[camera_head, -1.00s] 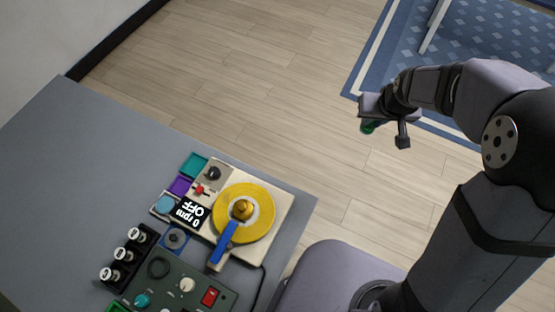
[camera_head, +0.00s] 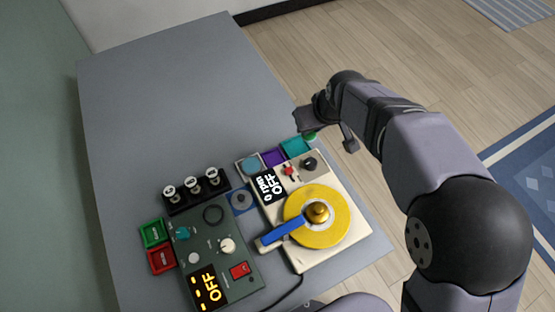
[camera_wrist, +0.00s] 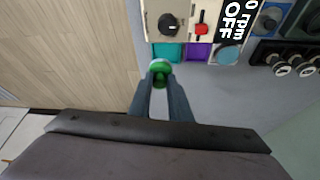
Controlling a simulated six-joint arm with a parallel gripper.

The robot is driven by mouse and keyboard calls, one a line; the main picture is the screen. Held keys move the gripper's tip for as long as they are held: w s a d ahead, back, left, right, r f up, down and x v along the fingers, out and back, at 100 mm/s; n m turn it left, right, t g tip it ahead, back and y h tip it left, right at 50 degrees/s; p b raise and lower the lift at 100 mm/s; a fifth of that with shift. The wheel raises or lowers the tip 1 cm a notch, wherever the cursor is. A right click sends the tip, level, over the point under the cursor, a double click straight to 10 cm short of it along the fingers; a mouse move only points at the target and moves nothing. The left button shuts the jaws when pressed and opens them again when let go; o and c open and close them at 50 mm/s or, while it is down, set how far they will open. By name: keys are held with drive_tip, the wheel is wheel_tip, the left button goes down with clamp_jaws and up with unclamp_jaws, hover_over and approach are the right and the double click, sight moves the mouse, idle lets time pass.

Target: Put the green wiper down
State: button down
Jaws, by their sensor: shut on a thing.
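My gripper (camera_wrist: 160,88) is shut on the green wiper (camera_wrist: 160,68), whose round green top shows between the fingertips in the wrist view. In the head view, my gripper (camera_head: 315,130) is above the far edge of the table, by the teal pad, and only a bit of the green wiper (camera_head: 310,136) shows under it. The teal pad (camera_head: 295,147) and the purple pad (camera_head: 272,158) lie at the far side of the cream turntable unit. I cannot tell how high the wiper is above the table.
The cream unit with a yellow disc (camera_head: 334,228) and blue arm (camera_head: 282,232) reads OFF. A dark green control box (camera_head: 212,242), a black rack of several knobs (camera_head: 192,190) and green and red blocks stand left. The grey table (camera_head: 165,90) is bare at the back left.

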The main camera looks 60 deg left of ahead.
drive_tip(key=s+a+n, duration=0.2)
drive_tip(key=s+a, duration=0.2)
drive_tip(key=s, duration=0.5)
drive_tip(key=shift+g, duration=0.4)
drive_tip(key=shift+w+d+f+p, duration=0.1)
drive_tip(key=shift+f+p, duration=0.15)
drive_tip(key=shift+f, duration=1.45)
drive_tip(key=shift+w+a+f+p, duration=0.1)
drive_tip(key=shift+f+p, duration=0.2)
drive_tip(key=shift+f, duration=1.4)
drive_tip(key=shift+w+d+f+p, duration=0.1)
drive_tip(key=shift+f+p, duration=0.15)
drive_tip(key=shift+f, duration=1.8)
drive_tip(key=shift+f, duration=0.1)
drive_tip(key=shift+f, duration=0.15)
drive_tip(key=c, duration=1.6)
unclamp_jaws()
drive_tip(key=shift+c, duration=0.2)
drive_tip(key=shift+r, duration=0.3)
drive_tip(key=b+v, duration=0.2)
drive_tip(key=v, duration=1)
